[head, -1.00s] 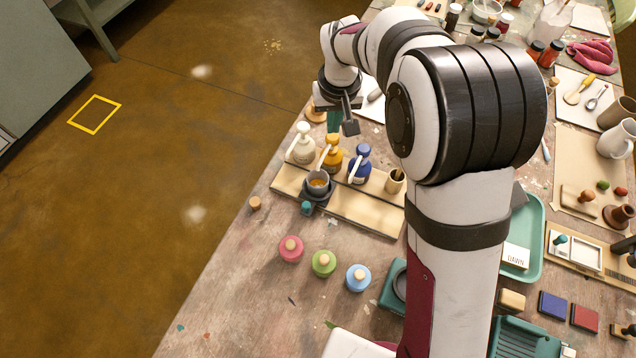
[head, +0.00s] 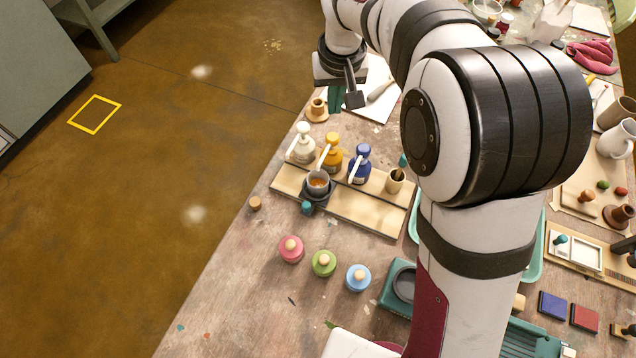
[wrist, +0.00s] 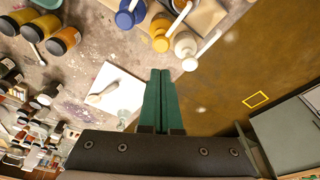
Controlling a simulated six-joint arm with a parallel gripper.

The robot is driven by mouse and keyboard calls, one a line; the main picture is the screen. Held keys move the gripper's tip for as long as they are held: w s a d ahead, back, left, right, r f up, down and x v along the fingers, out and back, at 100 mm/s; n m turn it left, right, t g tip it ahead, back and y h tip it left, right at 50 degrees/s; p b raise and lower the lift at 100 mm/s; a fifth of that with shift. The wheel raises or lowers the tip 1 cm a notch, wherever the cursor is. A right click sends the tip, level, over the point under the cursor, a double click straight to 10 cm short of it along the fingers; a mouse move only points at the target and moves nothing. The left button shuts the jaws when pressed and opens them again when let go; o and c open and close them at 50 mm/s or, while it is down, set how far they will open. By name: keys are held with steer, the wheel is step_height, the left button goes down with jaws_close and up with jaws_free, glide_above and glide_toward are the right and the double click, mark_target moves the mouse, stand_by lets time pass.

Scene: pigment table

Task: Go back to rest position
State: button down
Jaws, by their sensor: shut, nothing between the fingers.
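My gripper (head: 337,104) is above the far left part of the table in the head view, beyond the row of pump bottles, and apart from them. In the wrist view its two green fingers (wrist: 157,100) are pressed together with nothing between them. The white (head: 303,142), orange (head: 332,152) and blue (head: 359,164) pump bottles stand on a wooden board. A small cup (head: 318,182) with orange-brown contents sits on a dark stand in front of them. My arm hides much of the table's middle.
Pink (head: 291,249), green (head: 324,263) and light blue (head: 358,278) round jars with knobs stand nearer on the table. A white sheet with a tool (wrist: 112,92) lies near the gripper. Bare floor (head: 150,200) is to the left.

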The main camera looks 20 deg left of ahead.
steer(key=shift+r, duration=0.1)
stand_by(0.3)
steer(key=s+d+r+m+g, duration=0.15)
steer(key=s+d+m, duration=0.25)
steer(key=s+d, duration=0.45)
steer(key=s+d+r+m, duration=0.3)
steer(key=s+d, duration=0.3)
steer(key=d, duration=0.5)
steer(key=s+d+f+m, duration=0.1)
steer(key=s+m, duration=0.1)
steer(key=s, duration=0.4)
steer(key=s+d+f+m, duration=0.1)
steer(key=s+d+m, duration=0.1)
steer(key=s, duration=0.4)
steer(key=shift+s+d+f+m+g+y, duration=0.25)
steer(key=shift+f+m+g+y, duration=0.05)
steer(key=shift+f+g+y, duration=0.1)
